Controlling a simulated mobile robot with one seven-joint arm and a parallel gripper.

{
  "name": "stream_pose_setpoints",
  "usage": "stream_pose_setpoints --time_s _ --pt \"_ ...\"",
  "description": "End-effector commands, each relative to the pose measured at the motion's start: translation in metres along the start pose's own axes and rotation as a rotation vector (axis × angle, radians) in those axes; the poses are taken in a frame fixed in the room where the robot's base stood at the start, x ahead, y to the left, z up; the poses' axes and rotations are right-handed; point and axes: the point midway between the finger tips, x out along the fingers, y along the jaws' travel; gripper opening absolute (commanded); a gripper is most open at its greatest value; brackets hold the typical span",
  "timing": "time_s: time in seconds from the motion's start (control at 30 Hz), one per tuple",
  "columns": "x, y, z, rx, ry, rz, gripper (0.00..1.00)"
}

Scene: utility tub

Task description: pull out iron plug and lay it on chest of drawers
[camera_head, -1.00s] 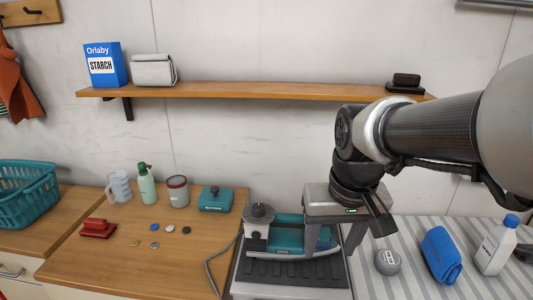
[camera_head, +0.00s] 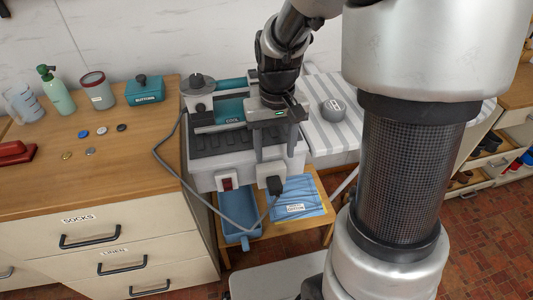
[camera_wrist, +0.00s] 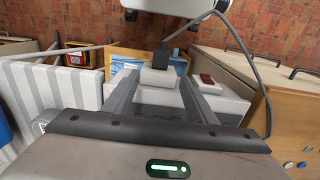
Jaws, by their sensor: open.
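The black iron plug (camera_head: 275,186) sits at the front face of a grey unit (camera_head: 205,178), with a grey cord running from it. It also shows in the wrist view (camera_wrist: 160,57), beyond the fingers and beside a pale block. My gripper (camera_head: 275,155) is open and points down above the front of the unit, over the plug and apart from it. In the wrist view its fingers (camera_wrist: 160,85) stand either side of the pale block. The chest of drawers (camera_head: 110,190) is at left, its wooden front top area bare.
The cord (camera_head: 165,160) loops beside the chest and below the unit. A red switch (camera_head: 227,181) is left of the plug. Several buttons, a green bottle (camera_head: 57,92), a tin (camera_head: 97,90) and a teal box (camera_head: 144,90) stand on the chest. A blue tray (camera_head: 235,215) lies below.

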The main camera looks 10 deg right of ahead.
Motion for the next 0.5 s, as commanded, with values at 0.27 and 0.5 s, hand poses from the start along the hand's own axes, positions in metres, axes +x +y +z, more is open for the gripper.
stream_pose_setpoints --time_s 0.27,0.5 --pt "0.059 0.000 0.001 0.000 -0.004 0.000 0.52" --pt "0.092 0.000 0.000 0.000 -0.001 0.000 0.52"
